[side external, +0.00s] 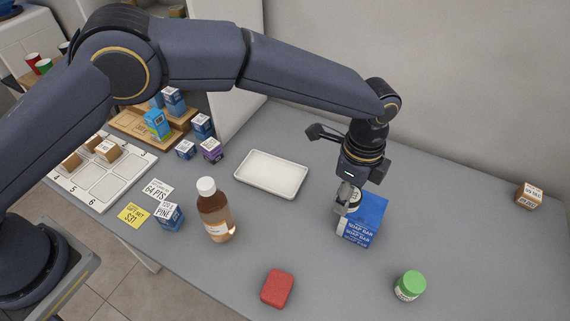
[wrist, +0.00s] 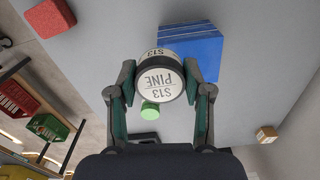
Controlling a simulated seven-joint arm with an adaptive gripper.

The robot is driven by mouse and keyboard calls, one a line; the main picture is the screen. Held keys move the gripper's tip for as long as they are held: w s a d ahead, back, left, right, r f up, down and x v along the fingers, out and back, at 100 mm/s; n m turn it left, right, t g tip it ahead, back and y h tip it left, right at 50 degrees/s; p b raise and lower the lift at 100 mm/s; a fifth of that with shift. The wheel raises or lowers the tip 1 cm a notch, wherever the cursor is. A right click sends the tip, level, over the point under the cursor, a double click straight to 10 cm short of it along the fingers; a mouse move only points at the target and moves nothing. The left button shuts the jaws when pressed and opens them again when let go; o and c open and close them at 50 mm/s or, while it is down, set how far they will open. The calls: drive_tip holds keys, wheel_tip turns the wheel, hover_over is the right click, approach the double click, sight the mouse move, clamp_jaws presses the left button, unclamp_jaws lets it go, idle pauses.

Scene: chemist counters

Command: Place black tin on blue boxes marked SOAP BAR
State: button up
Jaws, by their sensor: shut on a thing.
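The black tin (wrist: 160,82) is between my gripper's fingers. Its round pale end, marked S13 PINE, faces the wrist camera, and a dark band shows on its side. My gripper (side external: 348,208) is shut on it. The blue boxes marked SOAP BAR (side external: 365,224) stand stacked on the grey counter, directly by my fingers. In the wrist view the blue boxes (wrist: 192,48) show just past the tin, which covers one corner of them. I cannot tell whether the tin touches them.
A red block (side external: 277,288) and a green-lidded jar (side external: 410,287) are near the front edge. A white tray (side external: 271,174) and brown bottle (side external: 216,212) stand to the left. A small brown box (side external: 529,195) is at far right. Counter around the blue boxes is clear.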

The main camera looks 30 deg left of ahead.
sight(350, 205)
drive_tip(key=shift+w+d+f, duration=0.25)
drive_tip(key=shift+w+f, duration=0.1)
drive_tip(key=shift+f, duration=0.2)
drive_tip(key=shift+w+d+f, duration=0.1)
drive_tip(key=shift+w+f, duration=0.05)
drive_tip(key=shift+f, duration=1.5)
drive_tip(key=shift+f, duration=0.1)
drive_tip(key=o, duration=1.2)
drive_tip(key=shift+c, duration=0.2)
